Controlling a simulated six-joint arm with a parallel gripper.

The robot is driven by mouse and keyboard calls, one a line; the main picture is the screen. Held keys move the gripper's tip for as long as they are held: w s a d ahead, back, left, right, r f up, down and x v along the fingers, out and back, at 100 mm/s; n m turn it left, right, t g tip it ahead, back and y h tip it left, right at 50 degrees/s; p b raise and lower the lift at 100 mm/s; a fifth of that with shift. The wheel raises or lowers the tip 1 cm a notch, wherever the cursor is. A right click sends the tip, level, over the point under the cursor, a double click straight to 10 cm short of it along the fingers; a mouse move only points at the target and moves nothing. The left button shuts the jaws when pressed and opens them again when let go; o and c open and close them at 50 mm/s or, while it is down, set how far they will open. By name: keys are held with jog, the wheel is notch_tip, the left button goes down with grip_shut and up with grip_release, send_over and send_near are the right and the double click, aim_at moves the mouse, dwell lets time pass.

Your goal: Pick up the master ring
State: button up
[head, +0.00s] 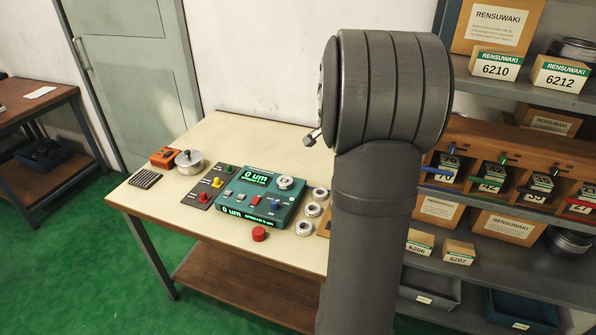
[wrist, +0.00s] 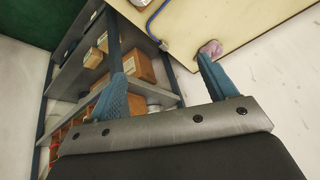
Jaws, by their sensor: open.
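Several silver rings lie in a row on the cream table right of the teal gauge box: a far one (head: 320,193), a middle one (head: 313,210) and a near one (head: 304,228). A round silver part (head: 285,183) sits on top of the teal gauge box (head: 232,210). I cannot tell which of these is the master ring. My gripper (wrist: 160,68) shows in the wrist view with its two blue fingers wide apart and nothing between them. It points toward shelves, away from the rings. In the head view my arm hides most of it.
The cream table (head: 150,195) also holds a silver lidded pot (head: 189,162), an orange box (head: 164,157), a dark panel with coloured knobs (head: 211,187) and a red button (head: 259,233). Shelves with boxes (head: 495,65) stand at right. My arm covers the table's right end.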

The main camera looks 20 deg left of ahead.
jog(key=a+f, duration=0.2)
jog(key=a, duration=1)
jog(key=n+g, duration=0.1)
send_near(284, 179)
jog(key=f, duration=0.1)
jog(key=w+f, duration=0.1)
jog(key=f, duration=0.1)
jog(key=shift+w+a+h, duration=0.25)
jog(key=shift+a+h, duration=0.1)
jog(key=shift+h, duration=0.05)
jog(key=shift+s+d+x, duration=0.15)
jog(key=shift+x, duration=1.2)
jog(key=shift+s+d+x, duration=0.15)
jog(key=shift+x, duration=1.15)
jog(key=shift+f, duration=0.1)
jog(key=shift+c, duration=0.4)
jog(key=c, duration=1.1)
jog(key=shift+c, duration=0.3)
